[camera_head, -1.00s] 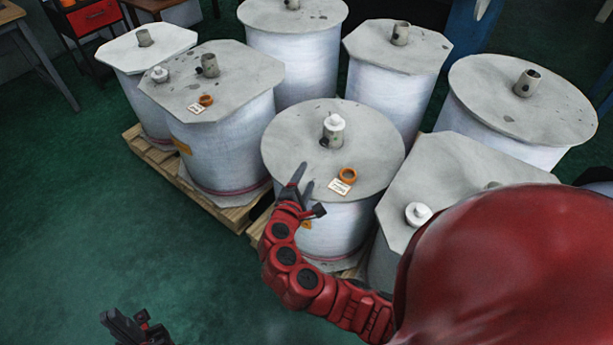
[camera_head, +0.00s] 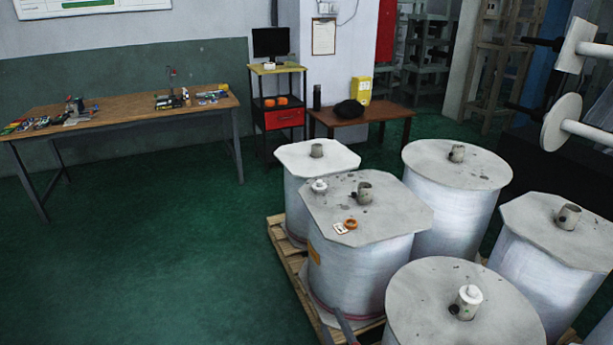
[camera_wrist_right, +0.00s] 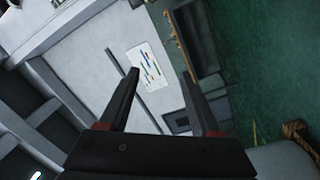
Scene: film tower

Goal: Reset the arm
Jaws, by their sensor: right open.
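My right gripper shows in the right wrist view (camera_wrist_right: 160,76) with its two dark fingers apart and nothing between them. In the head view only a dark finger-like tip of it (camera_head: 345,325) shows at the bottom edge, beside the lower side of a wrapped film roll (camera_head: 362,265). The rest of my right arm is out of frame. My left gripper is not in view.
Several white film rolls with grey covers stand close together at the right, some on a wooden pallet (camera_head: 286,262). An orange ring (camera_head: 350,224) and a white plug (camera_head: 319,186) sit on one. A workbench (camera_head: 120,112) is at the back left. The green floor (camera_head: 150,250) between is clear.

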